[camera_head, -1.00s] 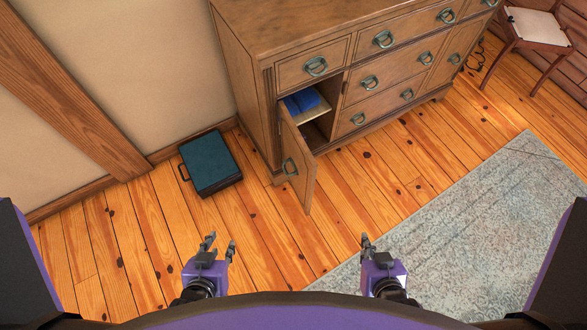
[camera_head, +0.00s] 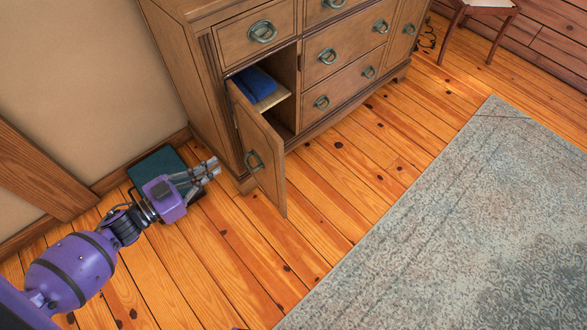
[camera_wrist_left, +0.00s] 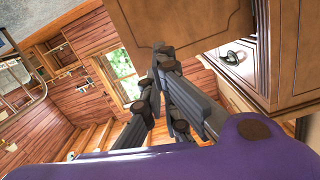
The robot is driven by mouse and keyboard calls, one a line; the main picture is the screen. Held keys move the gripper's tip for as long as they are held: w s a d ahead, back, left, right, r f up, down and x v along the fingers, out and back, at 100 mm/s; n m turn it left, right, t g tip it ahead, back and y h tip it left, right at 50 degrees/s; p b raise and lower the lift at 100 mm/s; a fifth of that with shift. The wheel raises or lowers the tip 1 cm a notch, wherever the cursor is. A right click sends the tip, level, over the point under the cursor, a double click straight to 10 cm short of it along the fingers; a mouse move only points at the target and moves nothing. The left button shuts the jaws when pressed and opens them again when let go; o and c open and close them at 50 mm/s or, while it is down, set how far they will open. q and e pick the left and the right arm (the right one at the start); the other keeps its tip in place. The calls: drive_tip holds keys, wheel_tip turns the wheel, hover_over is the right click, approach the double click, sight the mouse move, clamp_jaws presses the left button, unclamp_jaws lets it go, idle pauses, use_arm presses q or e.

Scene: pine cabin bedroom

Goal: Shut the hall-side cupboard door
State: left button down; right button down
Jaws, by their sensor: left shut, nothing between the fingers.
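The cupboard door (camera_head: 258,152) stands open at the left end of the wooden dresser (camera_head: 300,75), swung out toward me. My right gripper is not in view.
Inside the cupboard a folded blue item (camera_head: 254,83) lies on a shelf (camera_head: 272,98). A dark teal case (camera_head: 152,166) lies on the floor by the wall, partly behind my left gripper. A grey rug (camera_head: 440,220) covers the right side. A chair (camera_head: 490,12) stands at the back right.

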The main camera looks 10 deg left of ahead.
use_arm(q)
drive_tip(key=s+d+r+h, duration=0.2)
approach(274, 145)
drive_tip(key=shift+g, duration=0.4)
drive_tip(key=x, duration=0.6)
drive_tip(key=shift+w+d+r, duration=0.15)
drive_tip(key=shift+w+r, duration=0.15)
drive_tip(key=shift+w, duration=0.15)
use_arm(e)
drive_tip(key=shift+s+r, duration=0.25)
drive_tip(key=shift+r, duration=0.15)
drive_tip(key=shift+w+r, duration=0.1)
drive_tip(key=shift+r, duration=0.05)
